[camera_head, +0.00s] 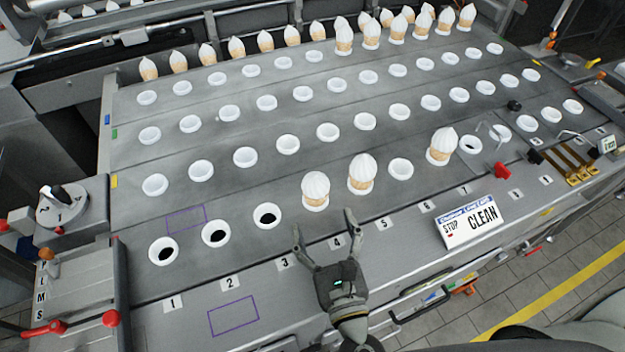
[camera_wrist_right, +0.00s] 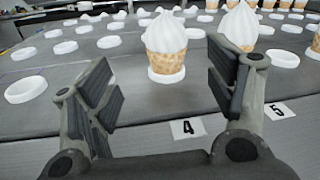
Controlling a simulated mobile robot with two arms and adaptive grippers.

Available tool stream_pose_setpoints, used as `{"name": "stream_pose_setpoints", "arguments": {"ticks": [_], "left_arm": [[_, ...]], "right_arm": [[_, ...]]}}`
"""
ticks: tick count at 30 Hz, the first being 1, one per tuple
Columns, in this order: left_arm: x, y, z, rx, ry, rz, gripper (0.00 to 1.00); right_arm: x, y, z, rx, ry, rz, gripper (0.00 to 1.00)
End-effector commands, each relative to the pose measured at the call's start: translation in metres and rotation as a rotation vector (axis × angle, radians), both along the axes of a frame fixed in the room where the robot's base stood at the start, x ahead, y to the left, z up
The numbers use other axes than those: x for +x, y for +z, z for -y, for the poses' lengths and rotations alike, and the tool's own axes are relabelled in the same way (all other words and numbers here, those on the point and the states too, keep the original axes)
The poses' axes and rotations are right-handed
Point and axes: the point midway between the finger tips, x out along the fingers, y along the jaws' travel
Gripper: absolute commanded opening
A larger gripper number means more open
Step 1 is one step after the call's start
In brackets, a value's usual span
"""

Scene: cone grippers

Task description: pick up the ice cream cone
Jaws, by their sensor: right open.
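An ice cream cone (camera_head: 316,190) with white swirled top stands upright in a white ring in the front row, behind label 4. My right gripper (camera_head: 324,229) is open and empty just in front of it. In the right wrist view the cone (camera_wrist_right: 165,45) shows ahead, between and beyond the two open fingers (camera_wrist_right: 160,92), not touched by them. A second cone (camera_head: 361,174) stands to its right, behind label 5, and shows in the wrist view (camera_wrist_right: 239,25). A third cone (camera_head: 442,146) stands further right. My left gripper is not in view.
Several more cones (camera_head: 236,47) stand along the back rows. Empty white rings (camera_head: 245,157) fill the grey machine top (camera_head: 215,265). A "STOP CLEAN" sign (camera_head: 469,221) stands at the front right. Red-knobbed levers (camera_head: 501,170) sit at the right and front left. The front strip left of my gripper is clear.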

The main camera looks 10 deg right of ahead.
Motion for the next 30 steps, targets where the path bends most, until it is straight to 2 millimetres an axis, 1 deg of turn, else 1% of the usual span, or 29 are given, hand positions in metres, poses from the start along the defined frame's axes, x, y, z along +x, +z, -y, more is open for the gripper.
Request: {"name": "stream_pose_setpoints", "arguments": {"ticks": [1, 3, 8, 12, 17, 23, 27, 30], "left_arm": [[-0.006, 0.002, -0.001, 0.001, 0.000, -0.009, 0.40], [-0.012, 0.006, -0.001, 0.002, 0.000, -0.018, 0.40], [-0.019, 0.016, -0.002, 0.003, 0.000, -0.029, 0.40], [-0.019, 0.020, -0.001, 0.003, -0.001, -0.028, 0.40], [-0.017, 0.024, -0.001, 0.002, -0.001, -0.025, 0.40], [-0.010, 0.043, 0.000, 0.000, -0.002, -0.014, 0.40], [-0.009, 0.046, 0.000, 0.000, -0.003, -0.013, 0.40], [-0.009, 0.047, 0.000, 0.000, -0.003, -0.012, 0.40]], "right_arm": [[0.003, 0.001, 0.000, 0.001, -0.002, 0.000, 0.77], [0.011, 0.002, 0.000, 0.001, -0.002, 0.000, 0.77], [0.036, 0.004, 0.000, -0.001, -0.003, 0.002, 0.77], [0.051, 0.002, -0.001, 0.000, -0.001, 0.001, 0.77], [0.060, 0.003, 0.000, 0.000, -0.001, 0.001, 0.77], [0.087, 0.009, 0.004, -0.002, -0.001, 0.002, 0.77], [0.102, 0.006, 0.004, -0.001, 0.000, 0.002, 0.77], [0.107, 0.004, 0.003, 0.000, 0.001, 0.001, 0.77]]}}
